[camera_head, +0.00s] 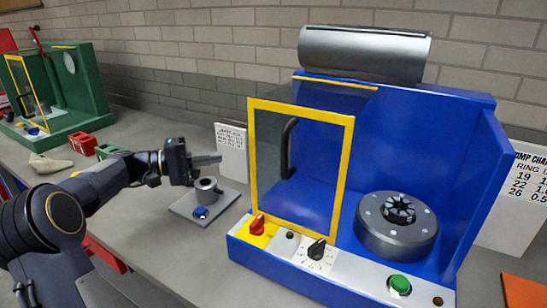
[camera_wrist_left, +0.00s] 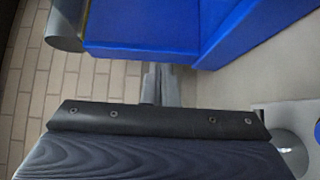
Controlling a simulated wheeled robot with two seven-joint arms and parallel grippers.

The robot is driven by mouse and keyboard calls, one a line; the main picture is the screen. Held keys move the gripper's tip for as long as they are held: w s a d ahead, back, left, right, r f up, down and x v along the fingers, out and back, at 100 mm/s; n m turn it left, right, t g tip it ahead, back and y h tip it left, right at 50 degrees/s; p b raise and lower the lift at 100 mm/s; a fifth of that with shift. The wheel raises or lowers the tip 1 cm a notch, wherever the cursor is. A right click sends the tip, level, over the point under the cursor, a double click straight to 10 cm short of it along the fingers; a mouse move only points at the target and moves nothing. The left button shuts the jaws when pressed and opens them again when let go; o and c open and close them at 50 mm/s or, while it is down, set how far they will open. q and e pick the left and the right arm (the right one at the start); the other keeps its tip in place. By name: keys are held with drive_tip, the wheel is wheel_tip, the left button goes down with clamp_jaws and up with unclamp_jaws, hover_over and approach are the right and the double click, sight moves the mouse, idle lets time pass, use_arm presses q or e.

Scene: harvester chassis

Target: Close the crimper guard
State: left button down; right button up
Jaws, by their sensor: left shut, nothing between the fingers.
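The blue crimper (camera_head: 420,130) stands on the right of the bench. Its guard is a clear panel in a yellow frame (camera_head: 349,165) with a black handle (camera_head: 288,148). The guard stands at the machine's left side, and the round grey crimping head (camera_head: 397,225) to its right is uncovered. My left gripper (camera_head: 218,159) is shut and empty, left of the guard and apart from it, above a small grey fixture. In the left wrist view the shut fingers (camera_wrist_left: 158,84) point towards the blue housing (camera_wrist_left: 150,30). My right gripper is out of view.
A grey plate with an upright cylinder (camera_head: 207,190) lies below my left gripper. A white card (camera_head: 231,150) stands behind it. Red and yellow controls, a dial and a green button (camera_head: 399,285) line the crimper's front. A green machine (camera_head: 85,90) stands far left.

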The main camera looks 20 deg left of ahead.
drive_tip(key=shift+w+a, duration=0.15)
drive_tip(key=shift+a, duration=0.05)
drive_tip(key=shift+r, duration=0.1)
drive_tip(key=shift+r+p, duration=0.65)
drive_tip(key=shift+p, duration=0.15)
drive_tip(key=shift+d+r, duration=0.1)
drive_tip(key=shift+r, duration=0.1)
use_arm(q)
drive_tip(key=s+d+x, duration=0.1)
drive_tip(key=x, duration=1.1)
drive_tip(key=shift+s+d+r, duration=0.2)
drive_tip(key=shift+s+d, duration=0.05)
